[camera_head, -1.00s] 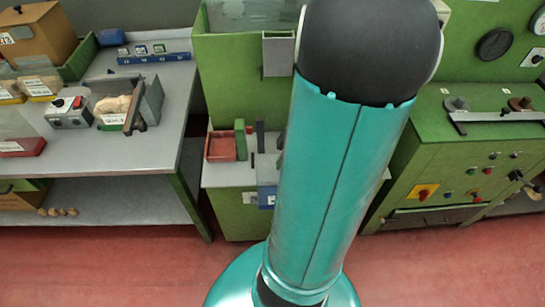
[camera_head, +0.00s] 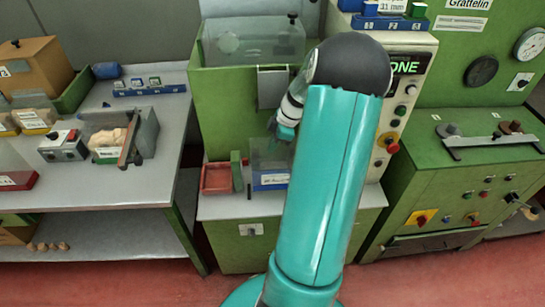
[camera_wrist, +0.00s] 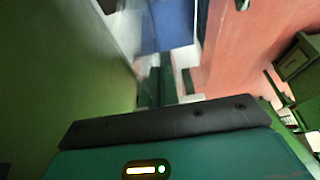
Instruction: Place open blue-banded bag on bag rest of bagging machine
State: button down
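The clear bag with a blue band (camera_head: 271,182) hangs over the worktop of the green bagging machine (camera_head: 228,110), just right of a red tray. My gripper (camera_head: 276,137) is at the bag's upper right, partly hidden behind my arm. It appears shut on the bag, but the contact is not clear. In the wrist view the blue band (camera_wrist: 171,25) and blurred clear film show at the top, beyond the fingers. I cannot make out the bag's mouth or pick out the bag rest with certainty.
The red tray (camera_head: 216,178) and a green upright (camera_head: 237,171) stand close left of the bag. A control panel (camera_head: 394,115) rises to the right behind my arm. A grey bench (camera_head: 150,185) with boxes stands left. The red floor in front is clear.

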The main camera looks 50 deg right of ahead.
aim_at(273, 157)
jog(key=shift+w+d+f, duration=0.1)
jog(key=shift+d+f, duration=0.05)
jog(key=shift+f, duration=1.05)
jog(key=shift+w+d+f, duration=0.1)
jog(key=shift+w+f, duration=0.05)
jog(key=shift+f, duration=1)
jog(key=shift+w+d+f, duration=0.1)
jog(key=shift+d+f, duration=0.05)
jog(key=shift+f, duration=1.15)
jog(key=c, duration=1.6)
grip_release()
jog(key=shift+c, duration=0.2)
